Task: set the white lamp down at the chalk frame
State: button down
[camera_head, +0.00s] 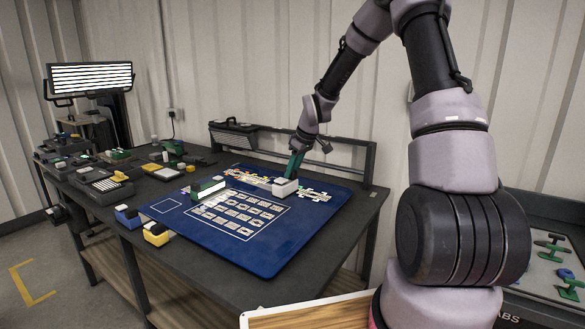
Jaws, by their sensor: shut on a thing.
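My gripper (293,172), with green fingers, is over the back right part of the blue mat (275,258). It is shut on a small white block-like thing, which I take for the white lamp (285,187). The lamp is low over or on the mat among pale pieces; I cannot tell whether it touches. A thin white outline, which looks like the chalk frame (165,206), is at the mat's left corner and is empty. A larger white outline encloses rows of small pale cards (238,212) mid-mat.
A green and white bar-shaped thing (208,188) stands between the empty outline and my gripper. Blue (127,216) and yellow (156,234) boxes sit at the table's front edge. The mat's front right is clear.

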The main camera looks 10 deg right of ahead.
aim_at(296, 184)
jog(key=shift+w+a+r+n, duration=0.3)
jog(key=shift+w+a+n, duration=0.05)
jog(key=shift+w+n, duration=0.05)
jog(key=shift+f, duration=5.4)
jog(key=shift+f, duration=0.45)
jog(key=c, duration=0.5)
grip_release()
jog(key=v, duration=1)
jog(key=shift+d+r, duration=0.1)
jog(key=shift+r, duration=0.25)
jog(key=s+d+r+m+t+h, duration=0.25)
jog(key=s+r+m, duration=0.65)
jog(key=s+r, duration=1.25)
jog(key=s+r+m, duration=0.1)
jog(key=s+r, duration=0.1)
jog(key=s, duration=0.1)
jog(key=s+r+m+t+y, duration=0.1)
jog(key=s+r, duration=0.1)
jog(key=s, duration=0.1)
jog(key=s+r+m, duration=0.2)
jog(key=s, duration=0.2)
jog(key=shift+d+y, duration=0.15)
jog(key=shift+y, duration=0.1)
